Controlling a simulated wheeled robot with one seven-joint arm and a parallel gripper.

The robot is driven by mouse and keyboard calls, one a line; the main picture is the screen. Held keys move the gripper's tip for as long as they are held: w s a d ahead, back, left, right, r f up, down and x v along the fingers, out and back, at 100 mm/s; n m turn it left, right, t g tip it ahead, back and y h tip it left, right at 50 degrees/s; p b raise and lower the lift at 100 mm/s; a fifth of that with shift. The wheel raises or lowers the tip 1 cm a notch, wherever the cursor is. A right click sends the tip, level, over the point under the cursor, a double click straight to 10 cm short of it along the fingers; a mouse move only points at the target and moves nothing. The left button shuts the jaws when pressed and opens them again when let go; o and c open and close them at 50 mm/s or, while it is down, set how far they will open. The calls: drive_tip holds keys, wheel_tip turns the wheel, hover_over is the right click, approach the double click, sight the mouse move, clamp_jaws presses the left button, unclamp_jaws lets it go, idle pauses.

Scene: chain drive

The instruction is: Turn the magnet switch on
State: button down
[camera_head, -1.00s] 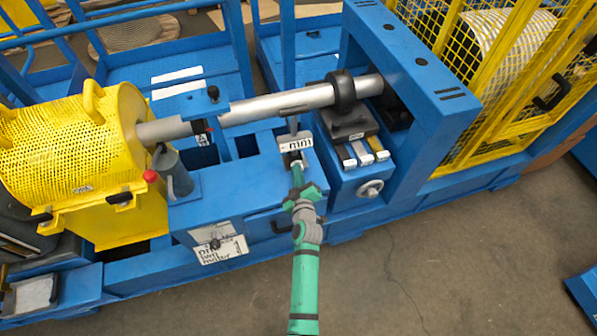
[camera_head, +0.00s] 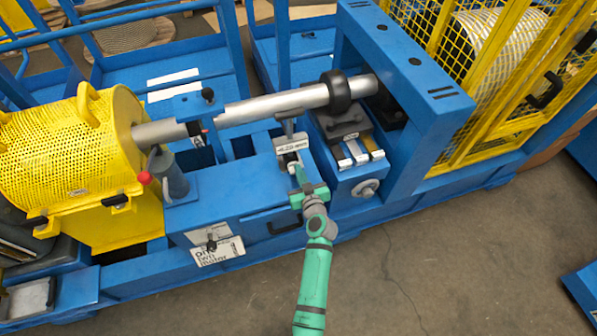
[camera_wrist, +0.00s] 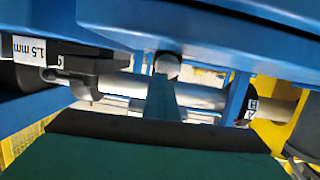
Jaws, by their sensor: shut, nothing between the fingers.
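A small block with a white label (camera_head: 291,144) stands on the blue machine bed, below the grey shaft (camera_head: 280,104). A small pale round knob (camera_head: 290,158) sits on its near side and looks like the magnet switch. In the wrist view this pale knob (camera_wrist: 167,66) is at top centre, under a blue surface. My gripper (camera_head: 296,171) is shut and empty, its tip at the knob. In the wrist view the shut fingers (camera_wrist: 161,96) reach up to the knob and seem to touch it. Contact and the switch's position cannot be told for certain.
A yellow perforated guard (camera_head: 65,155) and a red-tipped lever (camera_head: 145,178) stand to the left. The floor in front is clear.

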drive_tip(key=shift+s+a+f, duration=0.2)
drive_tip(key=shift+f, duration=0.35)
drive_tip(key=r, duration=0.4)
drive_tip(key=shift+w+d+r, duration=0.2)
drive_tip(key=shift+r, duration=0.15)
drive_tip(key=v, duration=1)
drive_tip(key=shift+r, duration=0.15)
drive_tip(key=shift+d, duration=0.15)
